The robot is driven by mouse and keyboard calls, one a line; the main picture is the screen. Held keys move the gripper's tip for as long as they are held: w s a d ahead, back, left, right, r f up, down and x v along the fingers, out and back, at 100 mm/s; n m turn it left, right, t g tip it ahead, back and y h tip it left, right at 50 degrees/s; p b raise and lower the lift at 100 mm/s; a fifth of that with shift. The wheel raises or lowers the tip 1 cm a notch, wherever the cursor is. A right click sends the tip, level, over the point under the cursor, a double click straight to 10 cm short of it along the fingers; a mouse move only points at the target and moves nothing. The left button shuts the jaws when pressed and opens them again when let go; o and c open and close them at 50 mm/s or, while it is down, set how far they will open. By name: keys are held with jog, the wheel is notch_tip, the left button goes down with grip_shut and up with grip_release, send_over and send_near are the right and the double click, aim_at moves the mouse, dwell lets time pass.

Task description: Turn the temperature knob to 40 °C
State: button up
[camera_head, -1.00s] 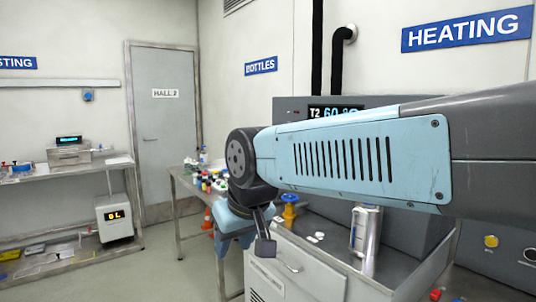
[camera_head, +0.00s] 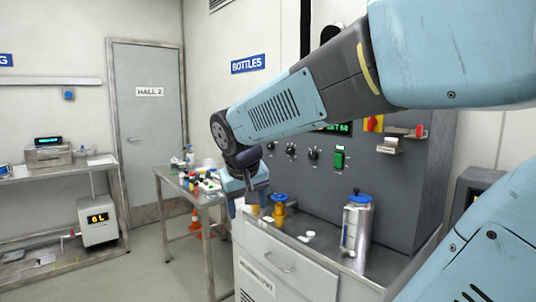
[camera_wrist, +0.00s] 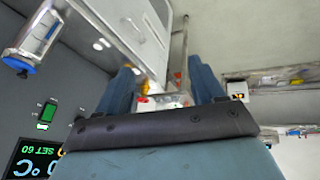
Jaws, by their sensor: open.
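The grey heating panel (camera_head: 400,190) stands behind the bench. Its front has a row of small dark knobs (camera_head: 291,150) and a green switch (camera_head: 339,158); the labels are too small to read, so I cannot tell which knob sets temperature. A display (camera_head: 340,128) reads "SET 60" in green, partly hidden by my arm. In the wrist view the display (camera_wrist: 34,160) appears upside down with "°C" and "SET 60", beside the green switch (camera_wrist: 46,114). My gripper (camera_head: 249,203) is open and empty, pointing down left of the panel, apart from the knobs. Its fingers show in the wrist view (camera_wrist: 163,88).
A side table (camera_head: 190,180) with bottles is left of my gripper. A red-handled lever (camera_head: 408,132) is at the panel's right.

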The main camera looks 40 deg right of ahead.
jog(key=w+d+r+m+g+h, duration=0.25)
jog(key=w+d+h, duration=0.55)
jog(key=w+d, duration=1.35)
jog(key=t+h, duration=0.2)
jog(key=h, duration=0.4)
send_near(288, 152)
jog(key=x, duration=0.8)
jog(key=shift+s+d+r, duration=0.1)
jog(key=shift+d, duration=0.05)
jog(key=c, duration=1.1)
jog(key=shift+o, duration=0.2)
